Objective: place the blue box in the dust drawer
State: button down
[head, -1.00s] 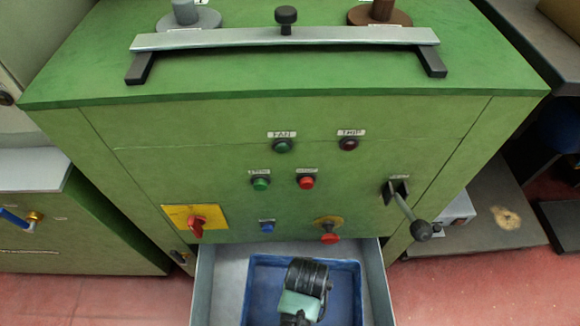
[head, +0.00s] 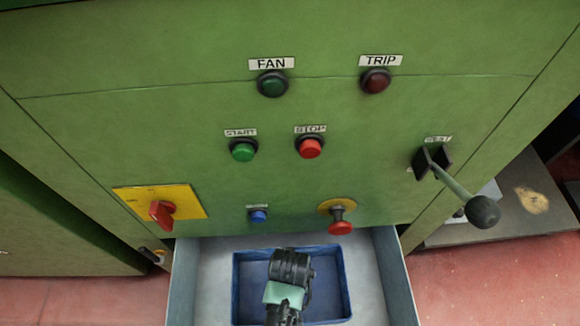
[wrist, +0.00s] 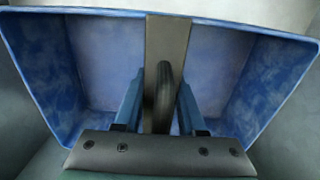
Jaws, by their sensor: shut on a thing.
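The blue box (head: 243,285) is an open, shallow tray inside the outline of the pulled-out grey drawer (head: 390,275) at the bottom of the green cabinet. My gripper (wrist: 162,98) is over the box and shut on a dark rounded grip at its middle, in front of a grey upright strip. The blue box (wrist: 95,65) fills most of the wrist view and looks empty. In the head view my wrist hides the fingers and part of the box. I cannot tell whether the box touches the drawer floor.
The green cabinet front (head: 200,60) rises behind the drawer. A lever with a dark knob (head: 482,211) sticks out at the right. A red mushroom button (head: 340,222) and a yellow plate with a red switch (head: 161,212) sit above the drawer. Bare drawer floor shows around the box.

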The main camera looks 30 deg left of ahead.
notch_tip(320, 180, down, 4)
jog(key=b, duration=0.2)
jog(key=shift+b, duration=0.4)
jog(key=shift+r, duration=0.15)
jog(key=c, duration=0.5)
grip_release()
notch_tip(320, 180, up, 12)
jog(key=p, duration=0.8)
